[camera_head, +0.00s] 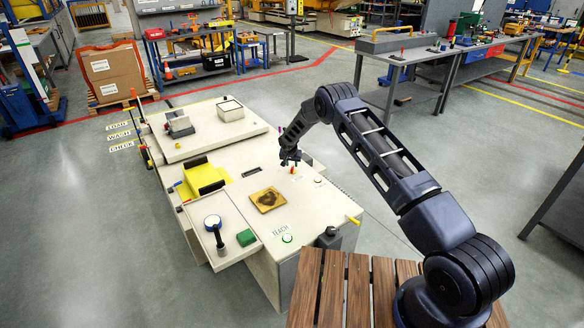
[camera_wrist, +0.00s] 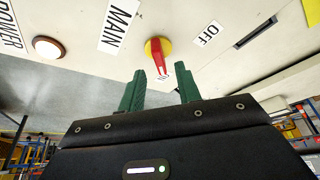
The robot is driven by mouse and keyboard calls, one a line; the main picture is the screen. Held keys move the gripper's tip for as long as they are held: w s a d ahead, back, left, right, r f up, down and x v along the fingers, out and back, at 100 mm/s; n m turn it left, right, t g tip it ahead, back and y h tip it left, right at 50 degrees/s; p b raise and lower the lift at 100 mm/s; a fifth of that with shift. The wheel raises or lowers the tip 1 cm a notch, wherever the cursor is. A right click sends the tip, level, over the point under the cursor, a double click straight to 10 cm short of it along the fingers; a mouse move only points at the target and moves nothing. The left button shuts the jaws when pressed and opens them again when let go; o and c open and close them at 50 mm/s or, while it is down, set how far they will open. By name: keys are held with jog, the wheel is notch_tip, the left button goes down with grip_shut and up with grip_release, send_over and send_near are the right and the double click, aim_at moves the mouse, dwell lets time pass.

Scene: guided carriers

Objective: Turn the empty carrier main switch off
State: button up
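The carrier (camera_head: 252,215) is a long cream-coloured body standing on the floor in the middle of the head view. Its main switch (camera_wrist: 157,55) is a red handle on a round yellow plate, beside a MAIN label (camera_wrist: 119,26). The handle points toward a small label (camera_wrist: 163,77), partly hidden, that seems to read ON. An OFF label (camera_wrist: 208,33) lies to the right of the switch. My gripper (camera_wrist: 160,72) is open and empty, its green fingertips either side of the handle's end; contact cannot be told. In the head view my gripper (camera_head: 290,157) is just above the switch.
A POWER label (camera_wrist: 10,27) and a round white lamp or button (camera_wrist: 47,48) are left of the switch.

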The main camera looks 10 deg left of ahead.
aim_at(292, 168)
jog(key=shift+x, duration=1.55)
grip_shut()
